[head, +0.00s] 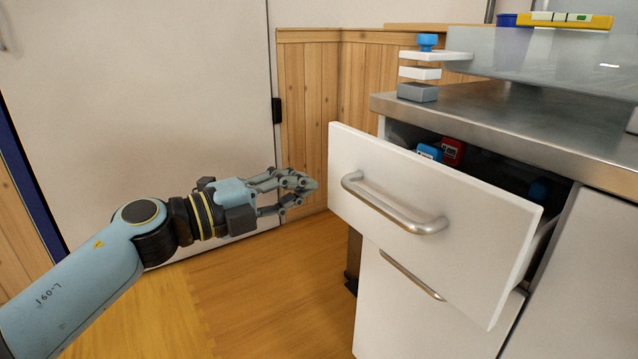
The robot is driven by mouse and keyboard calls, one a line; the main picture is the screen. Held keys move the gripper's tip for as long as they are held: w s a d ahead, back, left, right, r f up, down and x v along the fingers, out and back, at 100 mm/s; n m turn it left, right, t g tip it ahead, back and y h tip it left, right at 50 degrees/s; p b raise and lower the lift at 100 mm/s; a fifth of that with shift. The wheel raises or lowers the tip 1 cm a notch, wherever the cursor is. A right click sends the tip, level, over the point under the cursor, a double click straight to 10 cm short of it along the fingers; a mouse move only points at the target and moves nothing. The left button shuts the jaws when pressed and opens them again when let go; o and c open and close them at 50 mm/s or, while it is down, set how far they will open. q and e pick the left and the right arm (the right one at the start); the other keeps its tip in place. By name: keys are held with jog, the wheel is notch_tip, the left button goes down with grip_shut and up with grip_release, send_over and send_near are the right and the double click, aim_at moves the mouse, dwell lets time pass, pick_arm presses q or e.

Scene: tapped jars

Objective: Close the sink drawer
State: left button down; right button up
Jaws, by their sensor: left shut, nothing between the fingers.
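The sink drawer (455,205) has a white front with a curved metal handle (395,207). It stands pulled out from the cabinet under the metal counter. Blue and red items show inside, behind the front. My left gripper (308,184) is shut and empty. In the picture its fingertips are just left of the drawer front's left edge, at about the height of the handle, and appear apart from it. My right gripper is not in view.
A lower white drawer (400,310) with its own handle is below. The steel counter (510,115) carries a small stacked stand (418,75) and a raised grey surface. A pale door (140,110) is at the left. The wooden floor (260,290) is clear.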

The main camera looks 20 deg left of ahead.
aim_at(333, 177)
pick_arm(q)
jog(key=x, duration=0.3)
jog(key=shift+w+d+b, duration=0.25)
jog(key=shift+b, duration=0.15)
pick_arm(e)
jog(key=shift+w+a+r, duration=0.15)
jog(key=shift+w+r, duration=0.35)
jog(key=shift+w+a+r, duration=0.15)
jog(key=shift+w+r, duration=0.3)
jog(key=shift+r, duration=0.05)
